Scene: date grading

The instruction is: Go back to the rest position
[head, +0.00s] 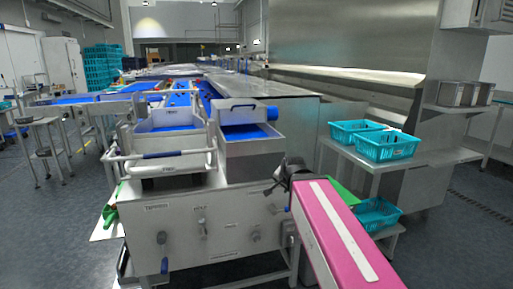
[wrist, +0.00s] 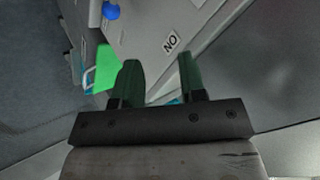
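My gripper shows in the wrist view (wrist: 160,82) with its two dark green fingers apart and nothing between them. In the head view my pink arm reaches up from the bottom right, and my gripper (head: 285,172) is a dark shape at its far end, near the right side of the grey machine. The machine (head: 190,235) has a front panel with knobs, switches and labels. In the wrist view a grey panel with a "NO" label (wrist: 171,42) lies beyond the fingers.
Teal baskets (head: 388,146) stand on a steel side table (head: 350,160) at the right, with another basket (head: 376,216) on its lower shelf. A green sheet (head: 343,194) lies beside my arm. Dark floor (head: 50,230) is open at the front left.

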